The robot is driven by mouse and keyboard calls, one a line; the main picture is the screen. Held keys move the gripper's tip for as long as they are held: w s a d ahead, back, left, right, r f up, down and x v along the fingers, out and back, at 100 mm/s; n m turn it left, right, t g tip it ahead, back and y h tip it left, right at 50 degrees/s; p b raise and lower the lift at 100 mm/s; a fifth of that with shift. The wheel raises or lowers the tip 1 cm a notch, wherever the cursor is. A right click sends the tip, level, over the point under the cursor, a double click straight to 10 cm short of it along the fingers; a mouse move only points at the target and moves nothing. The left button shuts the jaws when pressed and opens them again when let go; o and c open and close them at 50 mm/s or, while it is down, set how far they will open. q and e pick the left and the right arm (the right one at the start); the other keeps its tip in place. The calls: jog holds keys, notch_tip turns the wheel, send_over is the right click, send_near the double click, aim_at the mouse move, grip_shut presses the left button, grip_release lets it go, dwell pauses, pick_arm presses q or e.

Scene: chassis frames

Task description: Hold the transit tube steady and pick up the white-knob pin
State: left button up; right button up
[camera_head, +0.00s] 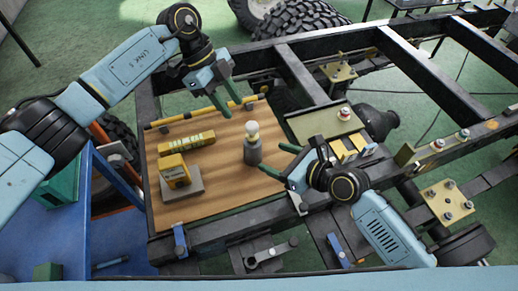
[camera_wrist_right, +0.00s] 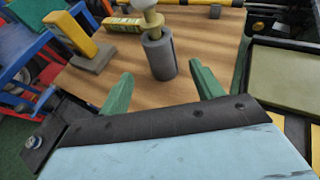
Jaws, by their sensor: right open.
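The white-knob pin (camera_head: 252,131) stands upright in a grey cylinder, which I take to be the transit tube (camera_head: 253,154), on the wooden board. In the right wrist view the pin (camera_wrist_right: 146,7) is cut off at the top edge, and the tube (camera_wrist_right: 160,58) stands beyond the fingers. My right gripper (camera_head: 270,172) is open and empty just right of the tube, its green fingers (camera_wrist_right: 160,72) pointing toward it. My left gripper (camera_head: 235,108) is open and empty, above the board's far edge, behind and left of the pin. The pin's lower end is hidden in the tube.
A yellow box (camera_head: 187,145) and a yellow device on a grey block (camera_head: 181,187) sit on the board's left side. A yellow-and-black bar (camera_head: 205,114) runs along its far edge. Dark chassis rails (camera_head: 300,72) surround the board (camera_head: 222,192). Its front right is clear.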

aim_at(252, 149)
jog(key=x, duration=0.9)
jog(key=shift+w+a+f, duration=0.25)
